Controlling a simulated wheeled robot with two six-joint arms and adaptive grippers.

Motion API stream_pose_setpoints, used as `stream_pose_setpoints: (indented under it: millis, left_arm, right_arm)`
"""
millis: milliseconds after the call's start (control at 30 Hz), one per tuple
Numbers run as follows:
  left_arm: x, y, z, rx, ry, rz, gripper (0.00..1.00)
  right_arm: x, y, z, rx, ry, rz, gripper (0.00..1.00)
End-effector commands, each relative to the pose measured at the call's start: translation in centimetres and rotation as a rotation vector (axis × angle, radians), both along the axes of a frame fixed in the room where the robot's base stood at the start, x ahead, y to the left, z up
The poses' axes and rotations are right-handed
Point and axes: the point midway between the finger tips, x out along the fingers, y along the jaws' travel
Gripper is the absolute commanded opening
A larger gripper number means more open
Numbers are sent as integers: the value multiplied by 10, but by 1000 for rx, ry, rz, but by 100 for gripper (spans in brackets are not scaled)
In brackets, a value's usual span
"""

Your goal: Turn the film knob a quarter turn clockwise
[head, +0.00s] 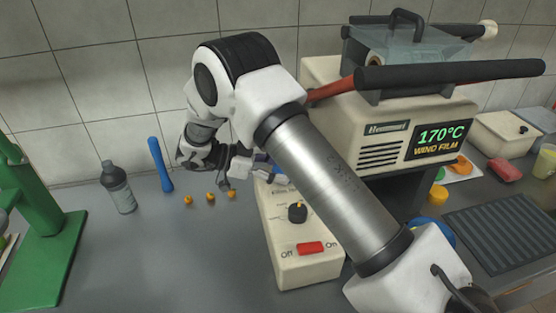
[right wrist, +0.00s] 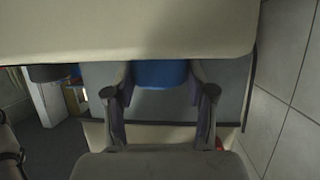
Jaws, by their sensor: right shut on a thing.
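A cream control box (head: 287,268) stands on the counter with a black knob (head: 297,212) and a red switch (head: 310,248) on its face, "Off" lettered beside the switch. My right gripper (head: 258,172) is at the far end of this box, beyond the black knob. In the right wrist view its fingers (right wrist: 160,98) are on either side of a blue knob-like part (right wrist: 160,73), shut on it. My forearm and wrist hide much of that end in the head view, so the knob's marking and angle cannot be read. My left gripper is not in view.
A cream machine (head: 379,150) with a lit display (head: 438,138) reading 170°C stands behind my arm. A green frame (head: 50,250) stands far left.

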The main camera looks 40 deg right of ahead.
Motion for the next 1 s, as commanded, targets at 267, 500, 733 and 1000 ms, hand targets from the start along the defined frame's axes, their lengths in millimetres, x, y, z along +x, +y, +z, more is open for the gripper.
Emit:
stream_pose_setpoints:
  millis: [267,500,733,1000]
  left_arm:
    - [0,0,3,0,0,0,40]
    - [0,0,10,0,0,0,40]
    - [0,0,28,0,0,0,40]
    - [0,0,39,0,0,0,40]
  right_arm:
    - [2,-3,-3,2,1,-265,20]
    - [3,-5,-1,2,1,-477,20]
    - [3,-6,2,2,4,-627,20]
    - [4,-7,-1,1,3,-713,20]
